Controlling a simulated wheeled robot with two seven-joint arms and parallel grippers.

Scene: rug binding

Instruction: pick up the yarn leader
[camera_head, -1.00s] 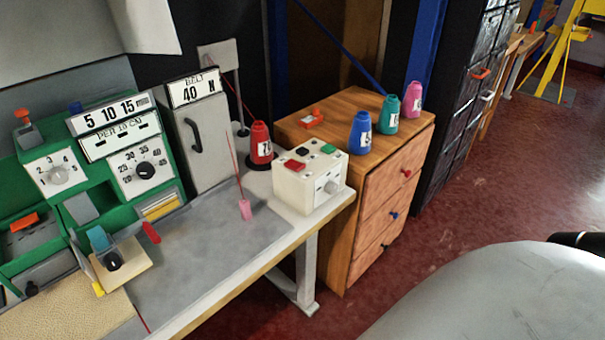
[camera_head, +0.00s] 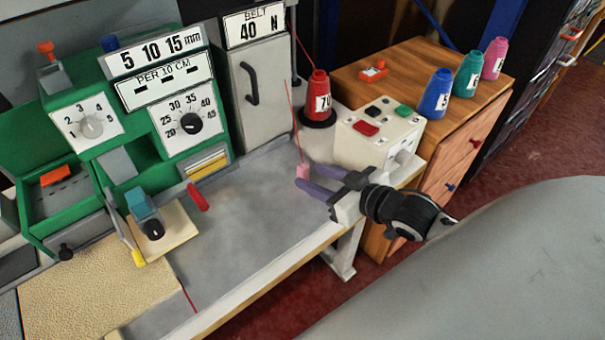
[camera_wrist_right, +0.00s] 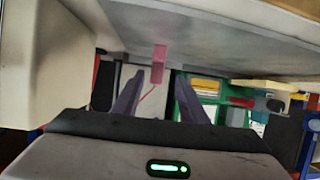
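The yarn leader is a small pink tab (camera_head: 303,171) with a thin red yarn rising from it, at the grey worktop's right part. It also shows in the right wrist view (camera_wrist_right: 159,62), in the gap between the fingertips or just beyond them. My right gripper (camera_head: 307,177) comes in from the right with its purple fingers apart around the tab's near side. In the right wrist view the fingers (camera_wrist_right: 159,76) are open, with no visible contact on the tab. My left gripper is not in view.
A white control box (camera_head: 378,138) with buttons stands close behind the right gripper. A red yarn cone (camera_head: 318,92) stands behind the tab. The green machine (camera_head: 160,100) and grey belt box (camera_head: 262,95) line the back. The worktop's middle (camera_head: 245,215) is mostly clear.

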